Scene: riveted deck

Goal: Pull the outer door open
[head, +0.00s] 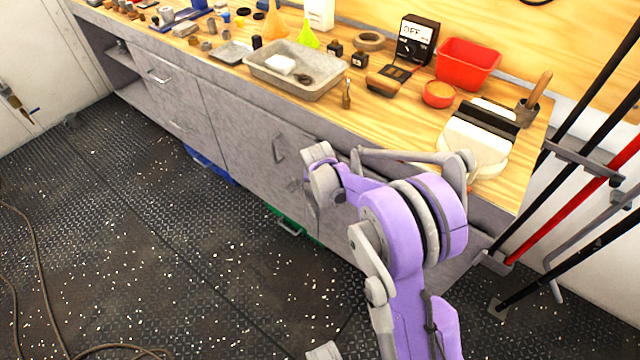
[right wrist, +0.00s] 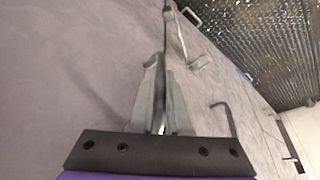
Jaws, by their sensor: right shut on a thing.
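Grey cabinet doors line the front under the workbench. The door (head: 240,125) left of my right gripper has a bar handle (head: 279,148), which also shows in the right wrist view (right wrist: 222,116); it stands free. My right gripper (head: 318,165) is at the cabinet front, right of that handle. In the right wrist view its two grey fingers (right wrist: 160,92) are closed together on a thin piece, seemingly the handle of the door at the right end. The gripper hides most of that piece. A dark gap runs beyond the fingertips; I cannot tell how far that door stands open. My left gripper is not in view.
The wooden bench top (head: 400,145) carries a grey tray (head: 330,88), a red bin (head: 468,62) and small tools. A green box (head: 291,229) lies under the cabinet. Long-handled tools (head: 565,205) stand at the right. The dark floor (head: 150,240) in front is mostly clear.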

